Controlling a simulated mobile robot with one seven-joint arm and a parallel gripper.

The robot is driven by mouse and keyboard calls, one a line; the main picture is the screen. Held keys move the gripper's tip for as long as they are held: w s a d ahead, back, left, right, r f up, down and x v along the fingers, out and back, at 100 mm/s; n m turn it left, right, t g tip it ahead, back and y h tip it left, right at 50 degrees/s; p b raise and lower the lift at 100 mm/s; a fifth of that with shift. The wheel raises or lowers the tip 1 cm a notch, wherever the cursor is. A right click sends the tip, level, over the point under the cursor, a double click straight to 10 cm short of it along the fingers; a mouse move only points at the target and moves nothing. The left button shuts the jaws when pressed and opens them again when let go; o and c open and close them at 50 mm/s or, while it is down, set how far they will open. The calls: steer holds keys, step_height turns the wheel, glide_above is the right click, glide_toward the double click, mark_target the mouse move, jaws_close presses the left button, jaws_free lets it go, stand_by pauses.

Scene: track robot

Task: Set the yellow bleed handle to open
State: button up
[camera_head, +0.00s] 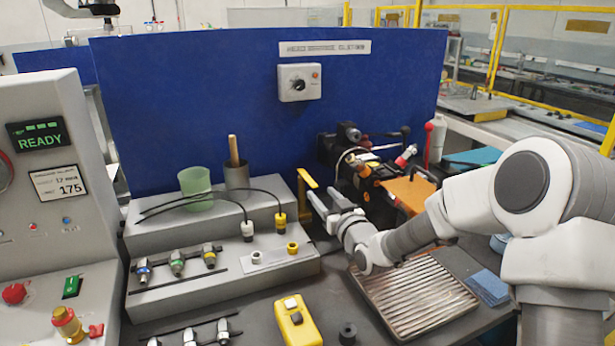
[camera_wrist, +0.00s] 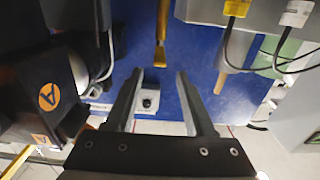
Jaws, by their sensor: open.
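The yellow bleed handle (camera_head: 307,180) is a slim, bent yellow bar near the right end of the grey stepped stand. In the wrist view the yellow handle (camera_wrist: 161,35) hangs from the top edge, its end ahead of the gap between my fingers. My gripper (camera_head: 326,199) is open and empty, just right of and close to the handle in the head view. In the wrist view both fingers of my gripper (camera_wrist: 160,78) are apart and nothing is between them. I cannot tell the handle's marked position or its pivot.
A dark machine assembly (camera_head: 365,160) with hoses and an orange plate (camera_head: 410,192) stands close right of my gripper. The blue panel (camera_head: 200,90) rises behind. A ribbed tray (camera_head: 415,295) lies below my arm. The grey stand (camera_head: 225,285) holds cables and connectors.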

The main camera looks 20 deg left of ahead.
mark_target(307, 176)
steer(key=x, duration=1.1)
steer(key=shift+w+a, duration=0.1)
jaws_close()
stand_by(1.2)
